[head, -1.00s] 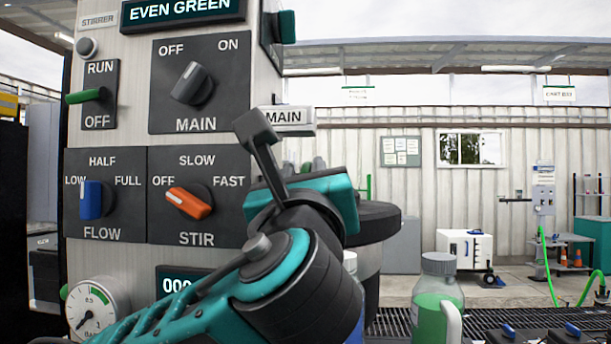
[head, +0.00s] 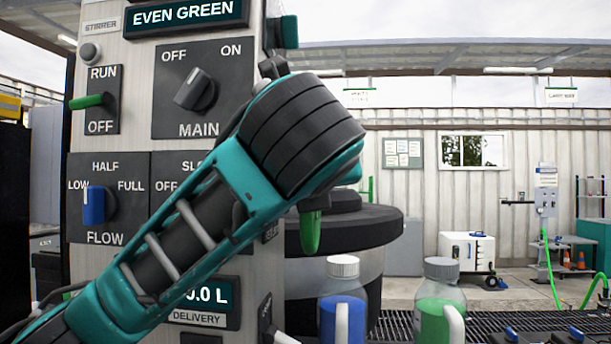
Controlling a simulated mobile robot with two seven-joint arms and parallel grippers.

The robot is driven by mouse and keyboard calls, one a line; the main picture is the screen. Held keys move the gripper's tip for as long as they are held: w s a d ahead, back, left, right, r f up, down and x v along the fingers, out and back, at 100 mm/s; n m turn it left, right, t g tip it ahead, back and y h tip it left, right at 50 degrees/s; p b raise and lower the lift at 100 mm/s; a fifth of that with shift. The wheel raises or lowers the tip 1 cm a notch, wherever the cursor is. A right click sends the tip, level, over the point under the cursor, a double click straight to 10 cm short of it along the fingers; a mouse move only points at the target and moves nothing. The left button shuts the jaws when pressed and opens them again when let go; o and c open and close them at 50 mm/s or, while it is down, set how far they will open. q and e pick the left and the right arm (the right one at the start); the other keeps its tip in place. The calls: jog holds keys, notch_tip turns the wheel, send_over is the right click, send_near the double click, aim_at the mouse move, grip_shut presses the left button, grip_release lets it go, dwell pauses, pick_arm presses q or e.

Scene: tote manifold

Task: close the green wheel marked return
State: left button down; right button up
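No wheel with a readable "return" mark shows in the head view. A green handle-like part (head: 311,232) hangs below my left arm's end, in front of a dark round lid; its upper part is hidden, and I cannot tell whether it belongs to the wheel. My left arm comes in from the lower left and crosses the panel. Its thick wrist covers the panel's right edge. The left gripper's fingers are mostly hidden behind the wrist, so their opening cannot be seen. My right gripper is not in view.
The grey panel carries a green RUN/OFF lever (head: 88,101), a MAIN knob (head: 195,90) and a blue FLOW knob (head: 94,206). A blue-filled bottle (head: 342,312) and a green-filled bottle (head: 439,305) stand right of the panel. A white wheeled box (head: 466,252) is farther back.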

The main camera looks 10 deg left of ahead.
pick_arm(q)
jog(key=shift+d, duration=0.2)
jog(key=c, duration=1.3)
grip_release()
jog(key=shift+o, duration=1)
jog(key=shift+d, duration=0.25)
jog(key=shift+a, duration=0.1)
jog(key=shift+a, duration=0.1)
